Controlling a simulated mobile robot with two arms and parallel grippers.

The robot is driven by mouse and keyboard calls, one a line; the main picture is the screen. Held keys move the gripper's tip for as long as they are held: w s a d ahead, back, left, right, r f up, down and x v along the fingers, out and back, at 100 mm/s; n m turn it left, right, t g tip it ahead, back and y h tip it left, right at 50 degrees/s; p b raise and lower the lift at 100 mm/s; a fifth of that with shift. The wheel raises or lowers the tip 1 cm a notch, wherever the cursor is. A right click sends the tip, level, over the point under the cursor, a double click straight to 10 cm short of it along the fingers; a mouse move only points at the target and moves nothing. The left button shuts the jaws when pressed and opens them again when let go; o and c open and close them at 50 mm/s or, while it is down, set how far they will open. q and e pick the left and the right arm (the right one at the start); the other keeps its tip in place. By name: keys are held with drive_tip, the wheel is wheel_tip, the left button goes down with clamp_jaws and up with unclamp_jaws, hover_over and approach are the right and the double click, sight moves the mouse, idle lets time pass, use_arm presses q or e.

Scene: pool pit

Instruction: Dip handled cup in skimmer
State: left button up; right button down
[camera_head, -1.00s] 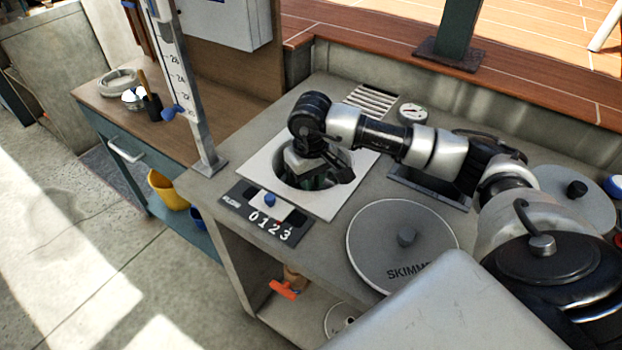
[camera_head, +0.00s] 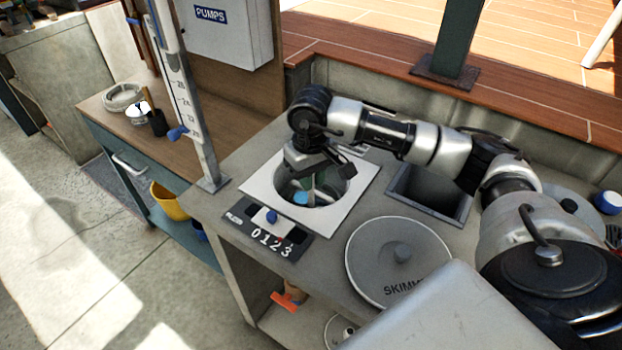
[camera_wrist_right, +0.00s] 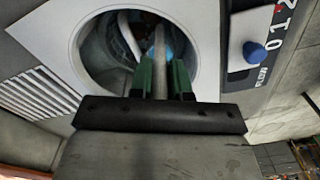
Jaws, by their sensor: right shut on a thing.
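The skimmer opening (camera_head: 262,182) is a round hole in a white square plate on the grey counter. My right gripper (camera_head: 313,183) points down over it, its fingertips at about the mouth. In the right wrist view, the green fingers of this gripper (camera_wrist_right: 161,82) are shut on a pale, upright bar, the handle of the handled cup (camera_wrist_right: 159,52). The handle reaches down into the hole; the cup's body is mostly hidden. A blue patch (camera_head: 301,198) shows inside the hole, but I cannot tell what it belongs to. My left gripper is out of view.
A grey round lid marked SKIMMER (camera_head: 372,262) lies to the right of the plate. A flow panel (camera_head: 268,232) with a blue knob sits in front. An open square recess (camera_head: 425,208) is behind the lid. A scale post (camera_head: 190,110) stands at the left.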

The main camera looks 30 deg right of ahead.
drive_tip(key=shift+r+p, duration=2.5)
drive_tip(key=shift+r, duration=2.6)
